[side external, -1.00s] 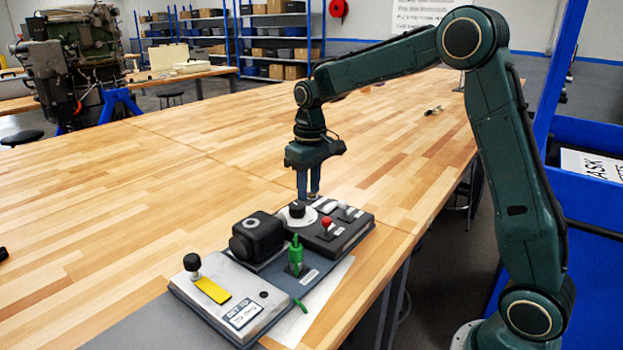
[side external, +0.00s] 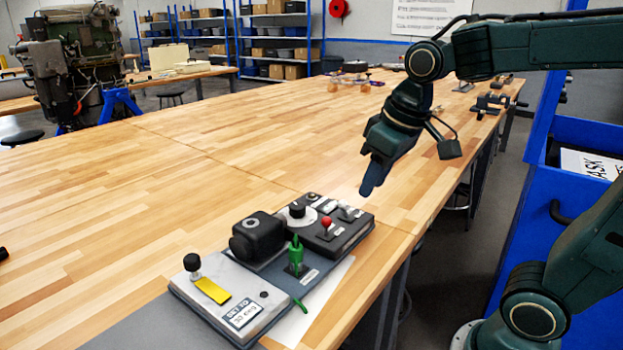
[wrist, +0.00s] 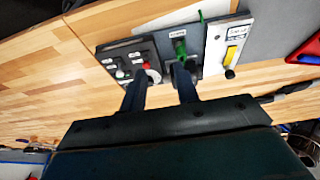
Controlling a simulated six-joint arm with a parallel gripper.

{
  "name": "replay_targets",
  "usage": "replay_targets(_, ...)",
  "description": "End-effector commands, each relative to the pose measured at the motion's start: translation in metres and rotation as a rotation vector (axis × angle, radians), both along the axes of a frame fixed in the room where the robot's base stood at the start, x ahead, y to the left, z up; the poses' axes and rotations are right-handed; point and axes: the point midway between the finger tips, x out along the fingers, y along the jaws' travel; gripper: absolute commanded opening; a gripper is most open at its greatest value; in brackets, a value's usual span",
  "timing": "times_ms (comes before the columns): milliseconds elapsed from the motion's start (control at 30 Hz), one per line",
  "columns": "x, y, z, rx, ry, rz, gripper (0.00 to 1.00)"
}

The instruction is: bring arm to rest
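My gripper (side external: 373,183) hangs tilted above the wooden table, to the right of the control panel (side external: 335,238) and apart from it. In the wrist view my gripper's two fingers (wrist: 160,78) are spread, with nothing between them. The panel carries a red-knobbed lever (side external: 326,222), a dial (side external: 297,211), a green connector (side external: 295,252), a black box (side external: 257,236) and a yellow strip (side external: 212,290) beside a black knob. The panel also shows beyond the fingers in the wrist view (wrist: 214,45).
The wooden table (side external: 180,190) is mostly clear left of the panel. Small parts (side external: 488,105) lie at its far right. A blue cabinet (side external: 515,240) stands to the right of the table near my arm. Shelves (side external: 270,45) and an engine on a stand (side external: 72,70) are farther back.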

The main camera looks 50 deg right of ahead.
Motion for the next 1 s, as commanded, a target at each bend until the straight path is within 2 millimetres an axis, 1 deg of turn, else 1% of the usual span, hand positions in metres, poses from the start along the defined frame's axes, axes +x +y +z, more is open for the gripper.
replay_targets(33, -0.012, 0.002, 0.001, 0.0, -0.019, 0.002, 0.31)
replay_targets(300, -0.062, 0.01, -0.007, 0.007, -0.102, 0.003, 0.31)
replay_targets(400, -0.077, 0.012, -0.012, 0.01, -0.128, 0.004, 0.31)
replay_targets(500, -0.088, 0.013, -0.016, 0.012, -0.148, 0.004, 0.31)
replay_targets(700, -0.098, 0.014, -0.022, 0.014, -0.166, 0.003, 0.31)
replay_targets(933, -0.098, 0.014, -0.022, 0.014, -0.166, 0.003, 0.31)
replay_targets(967, -0.098, 0.014, -0.022, 0.014, -0.166, 0.003, 0.29)
replay_targets(1000, -0.098, 0.014, -0.022, 0.014, -0.166, 0.003, 0.21)
